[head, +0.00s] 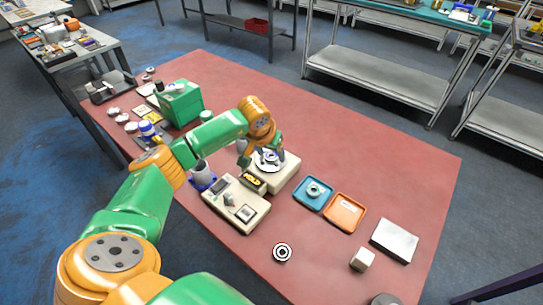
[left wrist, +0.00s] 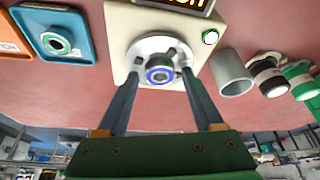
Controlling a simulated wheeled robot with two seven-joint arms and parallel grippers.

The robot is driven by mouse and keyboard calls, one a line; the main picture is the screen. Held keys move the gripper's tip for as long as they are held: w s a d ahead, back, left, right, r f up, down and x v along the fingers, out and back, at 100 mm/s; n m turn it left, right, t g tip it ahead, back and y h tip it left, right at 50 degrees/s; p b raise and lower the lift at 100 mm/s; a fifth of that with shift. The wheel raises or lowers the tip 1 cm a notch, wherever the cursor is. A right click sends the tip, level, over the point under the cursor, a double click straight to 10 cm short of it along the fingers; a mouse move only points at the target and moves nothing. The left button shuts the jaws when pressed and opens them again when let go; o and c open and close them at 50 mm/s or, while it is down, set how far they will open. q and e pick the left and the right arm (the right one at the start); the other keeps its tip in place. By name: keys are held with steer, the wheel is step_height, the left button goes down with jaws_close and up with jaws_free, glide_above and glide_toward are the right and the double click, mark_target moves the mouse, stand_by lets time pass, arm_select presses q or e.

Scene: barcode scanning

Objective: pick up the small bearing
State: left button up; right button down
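A small bearing with a blue ring (left wrist: 159,75) sits on the round silver plate (left wrist: 150,50) of a cream machine (left wrist: 118,22). In the head view this machine (head: 288,172) stands near the middle of the red table. My left gripper (left wrist: 162,76) is open, its two fingers pointing at the plate, one on each side of the bearing with gaps showing. In the head view the left gripper (head: 262,156) is over the plate and partly covers the bearing. A second ring-shaped bearing (head: 314,189) lies in the blue tray (head: 303,203). My right gripper is not in view.
An orange tray (head: 344,212) lies beside the blue tray. A cream device with a small screen (head: 236,204) is in front of the machine. A black-and-white round target (head: 282,252), a small block (head: 362,260) and a pale box (head: 395,240) lie nearer. A green bin (head: 180,104) stands further left.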

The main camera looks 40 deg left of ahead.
arm_select(q)
jaws_close()
steer(key=shift+r, duration=0.1)
